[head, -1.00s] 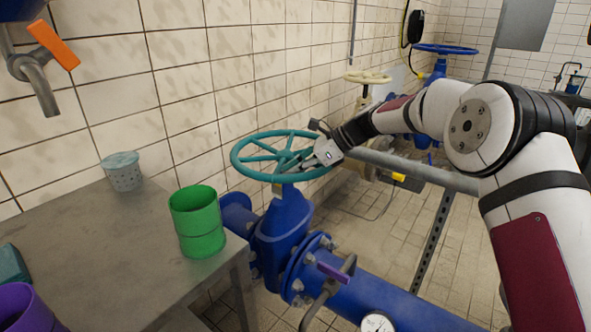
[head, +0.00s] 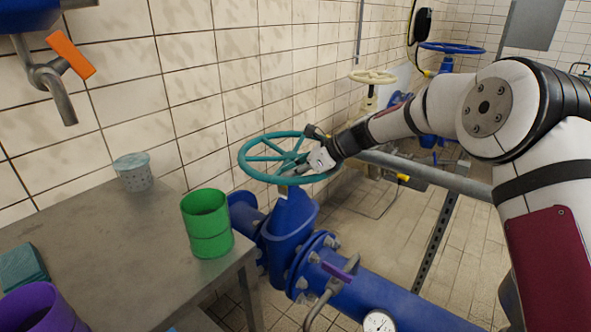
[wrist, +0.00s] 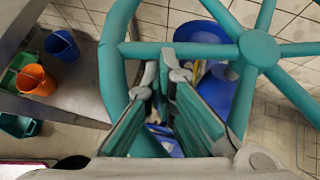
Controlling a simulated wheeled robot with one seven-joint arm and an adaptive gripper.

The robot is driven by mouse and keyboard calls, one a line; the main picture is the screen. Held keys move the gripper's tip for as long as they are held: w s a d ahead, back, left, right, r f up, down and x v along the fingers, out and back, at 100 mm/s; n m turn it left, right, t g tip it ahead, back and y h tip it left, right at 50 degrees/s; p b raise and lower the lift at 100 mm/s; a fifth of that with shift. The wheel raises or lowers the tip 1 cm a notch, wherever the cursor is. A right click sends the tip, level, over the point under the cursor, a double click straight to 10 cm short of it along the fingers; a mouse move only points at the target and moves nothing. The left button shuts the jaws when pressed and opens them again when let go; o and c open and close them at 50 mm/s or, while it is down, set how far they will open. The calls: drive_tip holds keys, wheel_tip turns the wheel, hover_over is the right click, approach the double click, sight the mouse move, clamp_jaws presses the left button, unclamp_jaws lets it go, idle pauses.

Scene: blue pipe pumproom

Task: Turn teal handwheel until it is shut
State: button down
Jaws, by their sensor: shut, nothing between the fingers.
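The teal handwheel (head: 249,172) sits on top of a blue valve (head: 290,225) in the middle of the head view. It also shows in the wrist view, with its hub (wrist: 259,48) at the upper right and its rim curving down the left. My gripper (head: 289,171) is at the near right part of the wheel, inside the rim's outline. In the wrist view my gripper's fingertips (wrist: 163,75) overlap the lower edge of a spoke, just left of the hub. The fingers are shut with nothing between them. I cannot tell whether they touch the spoke.
A metal table (head: 110,250) at the left bears a green cup (head: 208,225), a perforated grey pot (head: 135,175) and a purple cup (head: 40,310). The tiled wall stands close behind the wheel. A cream handwheel (head: 372,77) and a blue handwheel (head: 452,48) are further back.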

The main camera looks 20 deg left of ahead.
sight(278, 172)
drive_tip(key=shift+s+a+r+m+t+p, duration=0.1)
drive_tip(key=shift+s+a+m+t+p, duration=0.15)
drive_tip(key=shift+a+m+t+p, duration=0.3)
drive_tip(key=shift+s+a+m+t+p, duration=0.25)
drive_tip(key=shift+a+m+t+p, duration=0.1)
drive_tip(key=shift+a+m, duration=0.25)
drive_tip(key=shift+a+m+t+h+p, duration=0.3)
drive_tip(key=shift+a+m+t, duration=0.25)
drive_tip(key=shift+a+t, duration=0.05)
drive_tip(key=shift+a, duration=0.25)
drive_tip(key=shift+w+a+p, duration=0.1)
drive_tip(key=shift+a+p, duration=0.4)
drive_tip(key=shift+a, duration=0.1)
